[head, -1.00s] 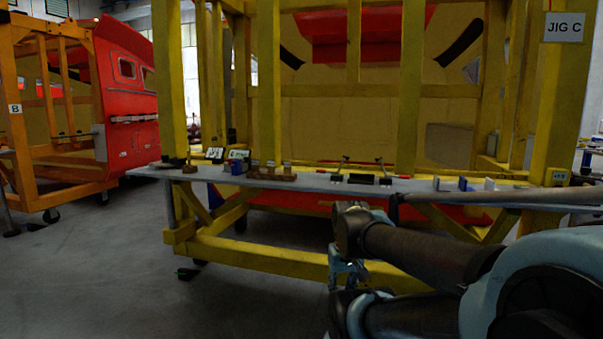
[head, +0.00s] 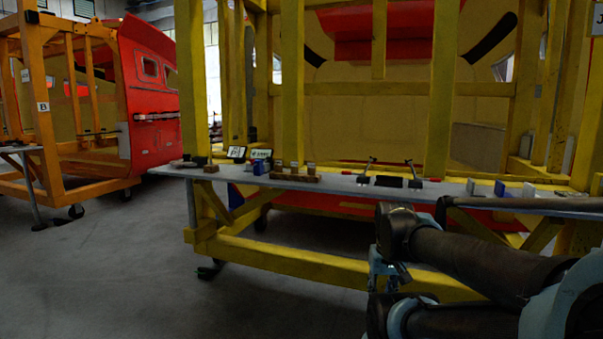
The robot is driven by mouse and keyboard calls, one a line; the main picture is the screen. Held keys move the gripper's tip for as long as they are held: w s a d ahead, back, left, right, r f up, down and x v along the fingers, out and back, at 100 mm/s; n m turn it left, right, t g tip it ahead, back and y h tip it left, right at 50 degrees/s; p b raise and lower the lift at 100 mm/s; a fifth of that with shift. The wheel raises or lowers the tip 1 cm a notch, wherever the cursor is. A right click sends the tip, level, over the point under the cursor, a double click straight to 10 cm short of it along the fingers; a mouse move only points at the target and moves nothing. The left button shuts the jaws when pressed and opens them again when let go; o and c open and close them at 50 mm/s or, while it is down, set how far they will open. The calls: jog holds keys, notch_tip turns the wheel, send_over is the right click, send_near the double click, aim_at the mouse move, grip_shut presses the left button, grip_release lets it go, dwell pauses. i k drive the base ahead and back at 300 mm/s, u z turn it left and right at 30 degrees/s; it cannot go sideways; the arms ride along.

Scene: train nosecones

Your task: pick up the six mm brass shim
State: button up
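A narrow grey shelf (head: 338,184) runs along the front of the yellow jig, with small parts on it. A brown block (head: 297,178) on the left half carries several small upright pieces. Small grey, blue (head: 500,188) and white (head: 528,190) upright pieces stand on the right half. I cannot tell which piece, if any, is the six mm brass shim; they are too small and dark. My gripper (head: 388,272) seems to be the pale metal part below the dark arm joint, in front of and below the shelf. Its fingers are not clear, and I see nothing held.
Small signs (head: 236,153) and a blue block (head: 259,168) are at the left. The yellow jig's posts (head: 440,90) rise behind the shelf. An orange jig (head: 45,120) stands far left. The floor (head: 100,270) at left is clear.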

aim_at(294, 164)
jog(key=i, duration=0.85)
jog(key=u, duration=0.05)
